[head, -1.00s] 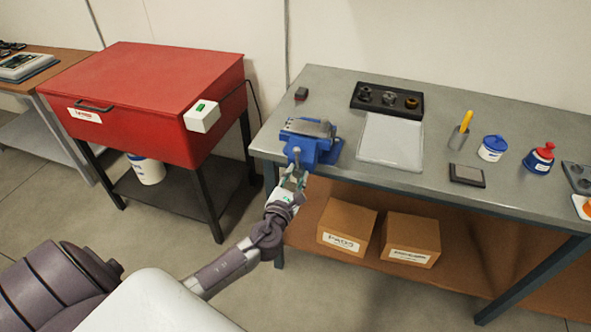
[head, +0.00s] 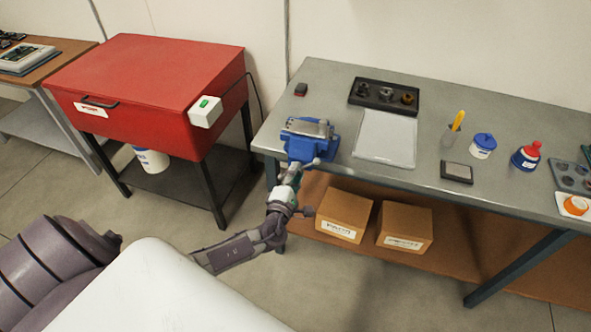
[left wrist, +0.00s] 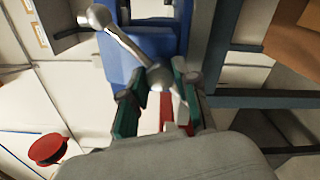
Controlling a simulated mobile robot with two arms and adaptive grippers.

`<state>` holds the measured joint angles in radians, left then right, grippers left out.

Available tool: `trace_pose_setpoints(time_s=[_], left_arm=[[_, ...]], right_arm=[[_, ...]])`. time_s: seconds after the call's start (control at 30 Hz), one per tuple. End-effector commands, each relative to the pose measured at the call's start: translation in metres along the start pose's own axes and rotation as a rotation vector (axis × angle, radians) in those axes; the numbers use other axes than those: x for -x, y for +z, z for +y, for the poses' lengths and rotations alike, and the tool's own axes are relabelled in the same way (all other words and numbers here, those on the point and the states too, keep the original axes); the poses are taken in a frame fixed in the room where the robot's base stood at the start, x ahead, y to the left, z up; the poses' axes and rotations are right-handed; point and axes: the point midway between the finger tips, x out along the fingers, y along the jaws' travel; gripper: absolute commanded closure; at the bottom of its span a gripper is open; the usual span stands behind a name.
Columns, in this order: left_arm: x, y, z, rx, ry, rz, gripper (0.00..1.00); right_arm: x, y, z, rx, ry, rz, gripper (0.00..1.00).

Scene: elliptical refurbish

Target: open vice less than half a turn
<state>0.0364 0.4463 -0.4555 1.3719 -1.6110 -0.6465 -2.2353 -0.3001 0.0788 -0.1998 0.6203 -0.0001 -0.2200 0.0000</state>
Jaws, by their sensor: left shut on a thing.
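The blue vice (head: 302,150) is mounted at the left front edge of the grey workbench, with a bright metal jaw top. It shows close up in the left wrist view (left wrist: 152,45). Its metal bar handle (left wrist: 125,42) lies slanted across the vice front, with a ball at each end. My left gripper (head: 292,174) is just below the vice front. My right gripper is out of view.
Two cardboard boxes (head: 343,212) sit on the lower shelf. A red cabinet (head: 150,85) stands left, across a gap.

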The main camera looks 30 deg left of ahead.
Motion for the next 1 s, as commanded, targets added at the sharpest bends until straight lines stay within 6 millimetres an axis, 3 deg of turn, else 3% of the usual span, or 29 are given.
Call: trace_pose_setpoints(time_s=[0.77, 0.8, 0.9, 1.0], left_arm=[[-0.0027, 0.0007, 0.0042, -0.095, 0.010, 0.001, 1.00], [-0.0027, 0.0007, 0.0043, -0.095, 0.010, 0.001, 0.63], [-0.0022, 0.0007, 0.0036, -0.095, 0.008, 0.001, 0.47], [-0.0016, 0.0005, 0.0026, -0.095, 0.006, 0.000, 0.45]], right_arm=[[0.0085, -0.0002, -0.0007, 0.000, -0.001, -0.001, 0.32], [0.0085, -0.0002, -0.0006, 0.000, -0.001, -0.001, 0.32], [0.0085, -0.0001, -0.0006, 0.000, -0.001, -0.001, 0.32], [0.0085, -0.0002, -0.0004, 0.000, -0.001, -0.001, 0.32]])
